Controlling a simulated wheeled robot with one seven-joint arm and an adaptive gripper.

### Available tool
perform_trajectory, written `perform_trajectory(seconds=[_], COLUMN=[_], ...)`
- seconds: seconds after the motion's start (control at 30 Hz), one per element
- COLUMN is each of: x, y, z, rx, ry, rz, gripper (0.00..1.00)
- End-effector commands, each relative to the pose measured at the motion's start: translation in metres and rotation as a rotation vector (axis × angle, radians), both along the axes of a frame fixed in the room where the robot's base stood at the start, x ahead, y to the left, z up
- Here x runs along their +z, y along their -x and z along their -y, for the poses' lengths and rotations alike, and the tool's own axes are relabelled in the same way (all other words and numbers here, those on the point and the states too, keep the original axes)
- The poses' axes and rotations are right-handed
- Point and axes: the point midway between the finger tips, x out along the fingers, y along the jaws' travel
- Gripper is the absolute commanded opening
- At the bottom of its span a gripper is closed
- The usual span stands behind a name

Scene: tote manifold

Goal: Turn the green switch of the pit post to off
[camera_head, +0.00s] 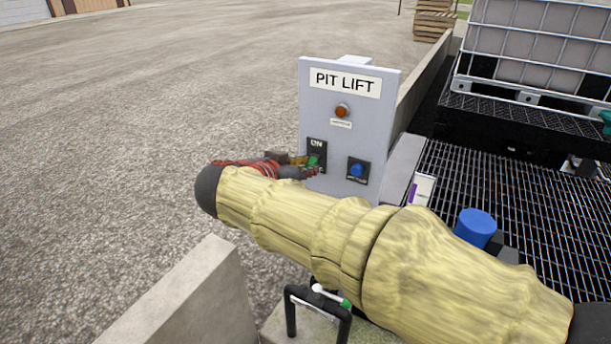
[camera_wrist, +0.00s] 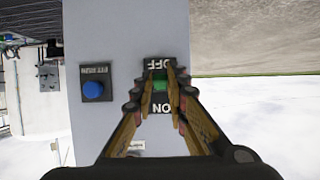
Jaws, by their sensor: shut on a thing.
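The pit post is a grey panel (camera_head: 345,115) with a "PIT LIFT" sign, and it also shows in the wrist view (camera_wrist: 112,45). Its green switch (camera_wrist: 160,82) sits on a black plate marked OFF and ON, upside down in the wrist view. In the head view the green switch (camera_head: 316,161) shows beside my fingertips, with ON readable above it. My gripper (camera_wrist: 159,80) is shut on the green switch, a fingertip on each side. The gripper (camera_head: 308,167) is partly hidden by my covered arm in the head view. The switch's exact angle is hard to tell.
A blue button (camera_head: 357,169) sits right of the switch on the panel, and a red lamp (camera_head: 341,111) is above. A low concrete wall (camera_head: 195,300) stands at front left. Dark grating (camera_head: 520,200) and a caged tank (camera_head: 540,45) lie right. Open gravel is left.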

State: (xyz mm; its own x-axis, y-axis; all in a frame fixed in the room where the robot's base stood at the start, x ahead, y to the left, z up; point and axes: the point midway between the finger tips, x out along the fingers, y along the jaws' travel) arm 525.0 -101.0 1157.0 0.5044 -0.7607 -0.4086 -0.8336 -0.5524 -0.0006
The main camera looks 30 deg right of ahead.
Motion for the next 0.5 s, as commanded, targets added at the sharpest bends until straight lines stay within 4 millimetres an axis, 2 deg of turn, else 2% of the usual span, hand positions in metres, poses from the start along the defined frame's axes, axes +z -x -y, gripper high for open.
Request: perform_trajectory(seconds=[0.5], x=[-0.0063], y=[-0.0005], z=[0.0005], rx=[0.001], ry=[0.107], rz=[0.072], gripper=[0.0])
